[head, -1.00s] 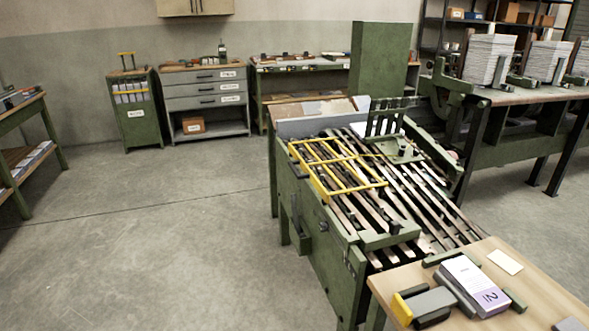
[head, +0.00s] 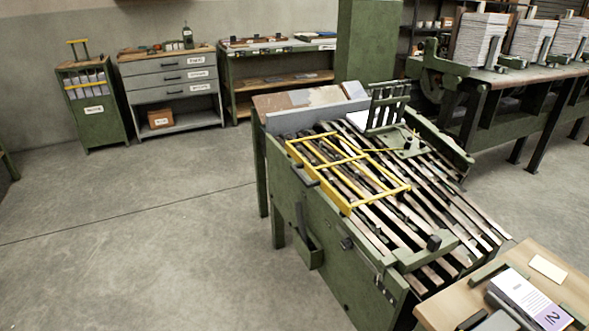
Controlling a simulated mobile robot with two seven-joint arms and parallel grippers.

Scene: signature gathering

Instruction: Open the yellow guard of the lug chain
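The yellow guard (head: 350,158) is a barred frame lying flat over the left part of the lug chain. It looks closed. The lug chain bed (head: 455,205) is a run of long slats on a green machine (head: 330,240), right of the middle of the head view. Neither of my grippers is in view.
A wooden table (head: 450,311) with a stack of printed sheets (head: 528,299) stands at the front right. Green cabinets (head: 92,105) and a grey drawer unit (head: 172,88) line the back wall. A bench with paper stacks (head: 480,38) is at the upper right. The floor on the left is clear.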

